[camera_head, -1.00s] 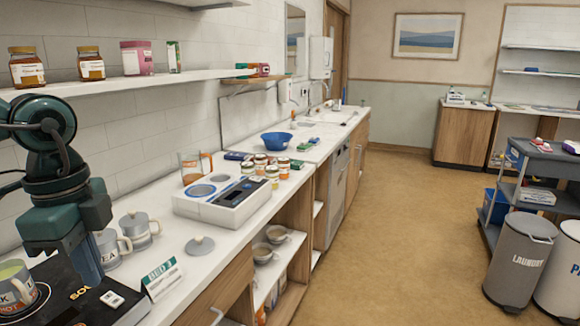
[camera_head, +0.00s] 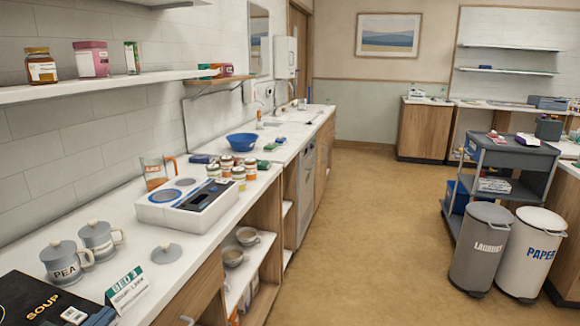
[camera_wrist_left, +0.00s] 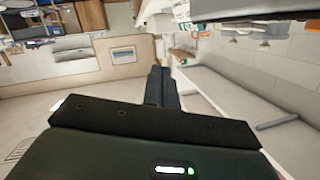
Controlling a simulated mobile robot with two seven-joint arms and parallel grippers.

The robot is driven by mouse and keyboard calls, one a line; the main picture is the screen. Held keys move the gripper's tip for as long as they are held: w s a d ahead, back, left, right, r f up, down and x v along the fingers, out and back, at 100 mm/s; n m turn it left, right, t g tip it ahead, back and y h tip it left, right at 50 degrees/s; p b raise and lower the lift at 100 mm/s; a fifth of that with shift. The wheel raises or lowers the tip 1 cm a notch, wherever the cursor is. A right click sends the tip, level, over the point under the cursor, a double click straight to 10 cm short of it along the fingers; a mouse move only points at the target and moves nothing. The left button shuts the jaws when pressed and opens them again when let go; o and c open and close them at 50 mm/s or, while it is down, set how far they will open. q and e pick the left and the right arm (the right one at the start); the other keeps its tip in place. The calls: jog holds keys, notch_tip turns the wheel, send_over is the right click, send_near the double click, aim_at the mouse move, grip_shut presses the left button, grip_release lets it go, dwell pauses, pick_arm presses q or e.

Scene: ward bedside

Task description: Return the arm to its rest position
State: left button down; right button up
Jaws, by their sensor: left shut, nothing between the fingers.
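My left gripper (camera_wrist_left: 162,88) shows in the left wrist view, with its two dark fingers together and nothing between them. The fingers stand clear of any surface there, with the floor and a picture on the far wall behind them. My right gripper is in neither view.
A shelf (camera_head: 110,88) hangs above. A cart (camera_head: 512,158) and bins (camera_head: 482,248) stand right; the floor between is clear.

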pick_arm(q)
jog(key=s+d+f+n+g+y, duration=0.2)
jog(key=s+f+n+g+y, duration=0.15)
jog(key=s+f+g, duration=0.55)
jog(key=s+d+f+g+h, duration=0.2)
jog(key=s+d+f+g, duration=0.1)
jog(key=s+d+f, duration=0.6)
jog(key=w+d+f+m+t+h+p, duration=0.2)
jog(key=w+d+f+t+h, duration=0.1)
jog(key=d+t, duration=0.3)
jog(key=shift+w+d+f+h, duration=0.2)
jog(key=shift+w+h, duration=0.15)
jog(key=shift+w, duration=0.35)
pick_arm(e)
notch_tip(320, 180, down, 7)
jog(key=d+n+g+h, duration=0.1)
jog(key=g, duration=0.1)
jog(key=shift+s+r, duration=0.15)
